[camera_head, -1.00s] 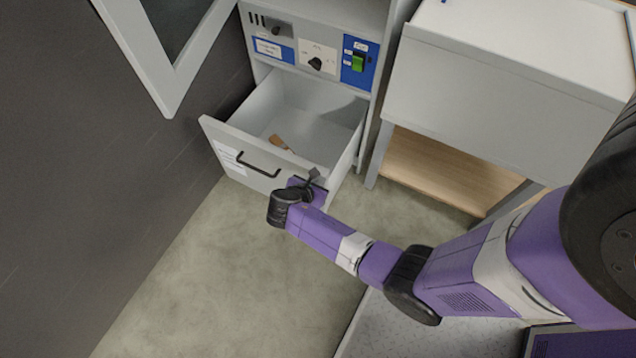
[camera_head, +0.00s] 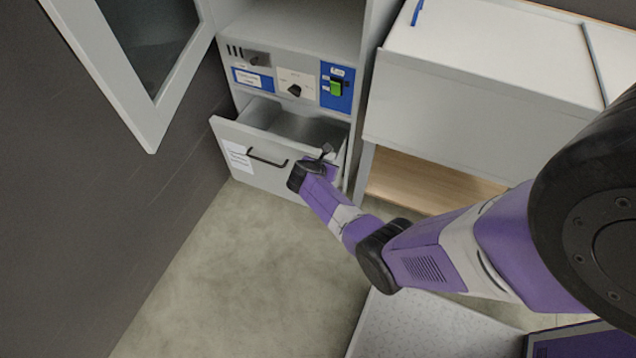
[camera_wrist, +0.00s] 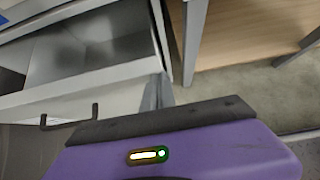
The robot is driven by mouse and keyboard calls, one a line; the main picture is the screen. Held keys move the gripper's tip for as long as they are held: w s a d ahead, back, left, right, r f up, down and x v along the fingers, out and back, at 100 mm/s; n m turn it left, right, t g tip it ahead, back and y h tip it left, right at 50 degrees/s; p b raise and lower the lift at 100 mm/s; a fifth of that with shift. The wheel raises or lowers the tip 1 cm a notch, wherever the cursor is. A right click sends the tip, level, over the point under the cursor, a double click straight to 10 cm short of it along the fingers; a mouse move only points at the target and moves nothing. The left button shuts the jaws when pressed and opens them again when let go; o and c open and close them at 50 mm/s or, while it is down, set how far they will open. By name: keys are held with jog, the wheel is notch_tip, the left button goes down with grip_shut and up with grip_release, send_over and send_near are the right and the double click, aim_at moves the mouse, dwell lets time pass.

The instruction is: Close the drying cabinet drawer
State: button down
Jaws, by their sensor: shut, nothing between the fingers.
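The drying cabinet drawer (camera_head: 235,141) is a light grey box with a black bar handle (camera_head: 268,160) and a white label on its front. It stands partly open, with a shortened strip of its inside showing. My gripper (camera_head: 326,150) is shut and empty at the right end of the drawer front, by its top edge. In the wrist view the gripper fingers (camera_wrist: 157,92) are by the right corner of the drawer front (camera_wrist: 125,97). I cannot tell if they touch it. The drawer handle also shows in the wrist view (camera_wrist: 70,120).
The cabinet's control panel (camera_head: 296,88) with knobs and a green switch is above the drawer. A cabinet door (camera_head: 140,110) hangs open at upper left beside a dark wall. A white bench (camera_head: 480,90) with a wooden shelf stands on the right. The floor (camera_head: 240,270) in front is clear.

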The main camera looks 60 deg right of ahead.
jog(key=d+b, duration=0.6)
jog(key=d, duration=1.1)
jog(key=shift+w+d, duration=0.2)
jog(key=shift+w, duration=0.1)
jog(key=shift+d+r, duration=0.15)
jog(key=shift+r, duration=0.05)
jog(key=a+r+p, duration=0.2)
jog(key=a, duration=0.2)
jog(key=a+r+p, duration=0.2)
jog(key=a+p, duration=0.1)
jog(key=a, duration=0.1)
jog(key=a+r+p, duration=0.2)
jog(key=a, duration=0.2)
jog(key=shift+s+a+r, duration=0.1)
jog(key=shift+s+r, duration=0.1)
